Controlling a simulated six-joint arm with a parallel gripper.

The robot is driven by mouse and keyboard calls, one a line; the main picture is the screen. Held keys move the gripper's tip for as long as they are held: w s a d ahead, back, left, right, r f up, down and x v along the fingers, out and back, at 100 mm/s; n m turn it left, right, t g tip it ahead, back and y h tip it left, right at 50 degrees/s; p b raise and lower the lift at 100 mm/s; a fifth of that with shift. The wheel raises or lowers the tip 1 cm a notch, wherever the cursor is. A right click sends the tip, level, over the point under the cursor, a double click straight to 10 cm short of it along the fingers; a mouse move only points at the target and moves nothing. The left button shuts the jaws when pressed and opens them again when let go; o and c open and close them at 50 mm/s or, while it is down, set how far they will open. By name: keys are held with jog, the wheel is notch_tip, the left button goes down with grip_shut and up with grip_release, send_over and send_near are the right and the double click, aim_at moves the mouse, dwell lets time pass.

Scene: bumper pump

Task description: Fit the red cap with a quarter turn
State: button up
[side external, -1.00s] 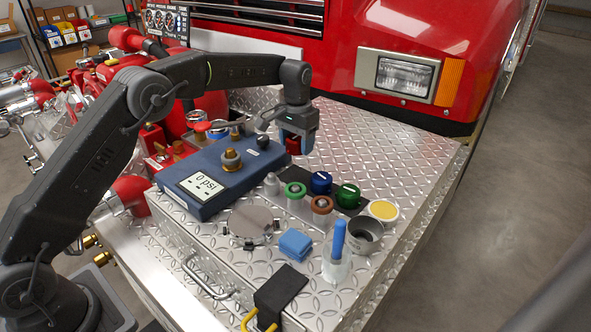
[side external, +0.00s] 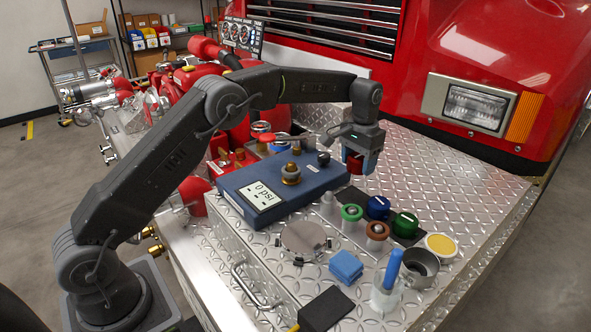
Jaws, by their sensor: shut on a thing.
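My gripper (side external: 361,166) is shut on the red cap (side external: 353,163), which shows between its fingers. It holds the cap off to the right of the blue gauge box (side external: 312,186), seemingly above the plate. The fingers partly hide the cap. Below stand a bare grey fitting (side external: 327,204), a fitting with a green ring (side external: 352,213) and one with a brown ring (side external: 377,231). A blue cap (side external: 378,206) and a green cap (side external: 405,224) sit on a dark mat (side external: 350,194). I cannot tell which fitting matches the red cap.
A yellow-topped round tin (side external: 440,245), a grey cup (side external: 421,267), a jar with a blue stick (side external: 392,268), a blue block (side external: 346,266) and a round metal disc (side external: 304,239) stand nearer the front. The diamond plate (side external: 450,190) is clear at right.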

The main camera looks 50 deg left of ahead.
jog(key=s+a+r, duration=0.4)
jog(key=a, duration=0.2)
notch_tip(320, 180, up, 3)
send_over(291, 163)
jog(key=shift+d, duration=0.1)
jog(key=shift+f, duration=2.4)
jog(key=shift+f, duration=1.65)
dwell(0.4)
jog(key=m, duration=0.4)
jog(key=shift+m, duration=0.6)
